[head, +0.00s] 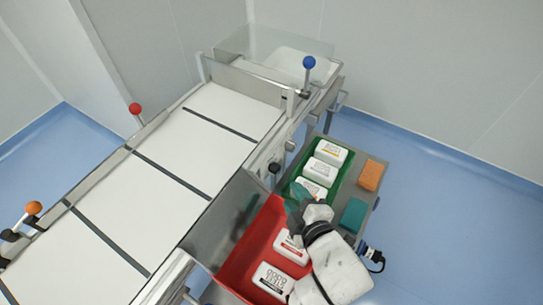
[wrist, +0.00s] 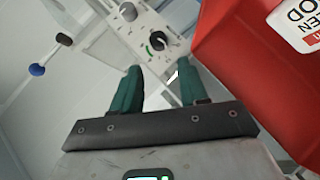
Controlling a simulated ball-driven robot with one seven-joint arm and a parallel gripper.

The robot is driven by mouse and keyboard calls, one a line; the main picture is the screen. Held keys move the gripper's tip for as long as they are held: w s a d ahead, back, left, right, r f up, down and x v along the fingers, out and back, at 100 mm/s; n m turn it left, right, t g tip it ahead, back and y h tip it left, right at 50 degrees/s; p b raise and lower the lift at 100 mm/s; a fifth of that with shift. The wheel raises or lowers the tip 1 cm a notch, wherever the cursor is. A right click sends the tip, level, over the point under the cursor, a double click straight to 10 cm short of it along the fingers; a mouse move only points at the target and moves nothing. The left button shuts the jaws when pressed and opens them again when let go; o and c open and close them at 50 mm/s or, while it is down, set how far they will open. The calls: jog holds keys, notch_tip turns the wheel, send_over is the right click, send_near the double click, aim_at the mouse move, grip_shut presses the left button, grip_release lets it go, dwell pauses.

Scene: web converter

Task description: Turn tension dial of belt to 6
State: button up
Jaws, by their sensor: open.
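The tension dial (wrist: 158,41) is a black round knob on a pale panel on the belt's side, with a green arc printed beside it. In the head view a small dark knob (head: 274,168) on the conveyor's side looks like the same dial. My gripper (wrist: 157,72) is open, with its two teal fingers apart and nothing between them. In the wrist view the dial lies just beyond the fingertips, between their lines, and no contact shows. The pointer's number is too small to read. In the head view my gripper (head: 296,198) is over the crates, right of the dial.
A red crate (head: 231,270) with white packs stands close below my gripper; it also fills the wrist view's right side (wrist: 228,55). A green crate (head: 345,163), an orange block (head: 371,175) and a teal block (head: 353,214) share the side table. A blue-ball lever (head: 309,63) stands above.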

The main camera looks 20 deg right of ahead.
aim_at(277, 171)
jog(key=x, duration=1.1)
jog(key=shift+w+d+r, duration=0.1)
jog(key=shift+w, duration=0.2)
jog(key=c, duration=0.8)
jog(key=shift+r+p, duration=0.2)
jog(key=shift+p, duration=0.3)
